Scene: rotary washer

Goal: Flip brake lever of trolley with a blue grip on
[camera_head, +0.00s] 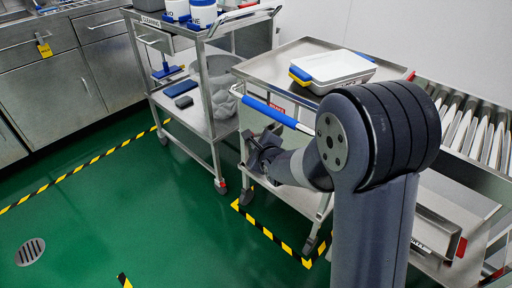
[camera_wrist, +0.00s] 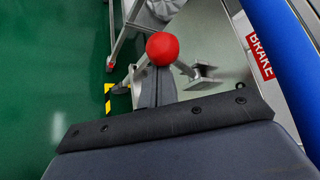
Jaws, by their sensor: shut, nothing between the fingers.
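The trolley with a blue grip (camera_head: 270,108) stands at the middle right in the head view. Its blue grip (camera_wrist: 285,62) runs along the right edge of the wrist view. A red BRAKE label (camera_wrist: 261,57) is on the trolley beside the grip. The brake lever has a red ball knob (camera_wrist: 163,49) on a metal rod running to a bracket (camera_wrist: 203,76). My gripper (camera_head: 259,150) is below the blue grip, by the trolley's near side, shut and empty. The knob appears just beyond the fingers in the wrist view; contact cannot be told. My arm hides part of the trolley.
A white case (camera_head: 332,67) lies on the trolley top. A second trolley (camera_head: 205,75) with bottles stands to the left. A roller conveyor (camera_head: 475,115) is at the right.

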